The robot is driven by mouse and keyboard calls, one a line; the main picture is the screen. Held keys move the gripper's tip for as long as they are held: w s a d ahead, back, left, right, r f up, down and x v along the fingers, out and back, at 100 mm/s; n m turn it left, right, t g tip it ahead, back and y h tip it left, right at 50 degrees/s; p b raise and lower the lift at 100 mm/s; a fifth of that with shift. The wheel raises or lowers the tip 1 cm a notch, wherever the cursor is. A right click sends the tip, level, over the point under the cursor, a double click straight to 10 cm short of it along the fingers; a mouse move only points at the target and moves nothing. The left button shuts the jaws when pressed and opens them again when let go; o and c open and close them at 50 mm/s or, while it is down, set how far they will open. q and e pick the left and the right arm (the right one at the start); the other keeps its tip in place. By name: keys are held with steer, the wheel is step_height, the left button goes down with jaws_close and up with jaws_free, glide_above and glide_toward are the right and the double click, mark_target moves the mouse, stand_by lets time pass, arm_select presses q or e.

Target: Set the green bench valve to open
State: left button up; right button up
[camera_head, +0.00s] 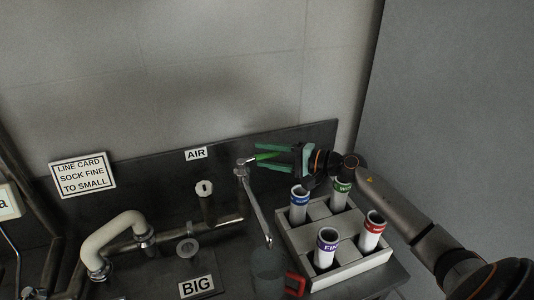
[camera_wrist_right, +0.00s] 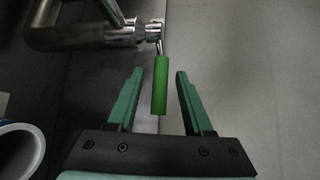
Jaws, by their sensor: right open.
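The green bench valve's lever (camera_head: 264,156) sticks out to the right from the metal pipe fitting below the AIR label. In the right wrist view the green lever (camera_wrist_right: 160,88) points toward my gripper's palm from the chrome valve body (camera_wrist_right: 153,32). My right gripper (camera_head: 260,159) is open, with its green fingers on either side of the lever. In the right wrist view the fingertips (camera_wrist_right: 159,72) are apart, with a gap on both sides of the lever. I see no contact. My left gripper is not in view.
A pale rack (camera_head: 348,268) with several labelled tubes stands below my right gripper. A clear beaker (camera_head: 268,270) sits under the spout (camera_head: 257,208). The wall is close behind the valve.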

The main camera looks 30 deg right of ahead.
jaws_close()
stand_by(0.3)
stand_by(1.1)
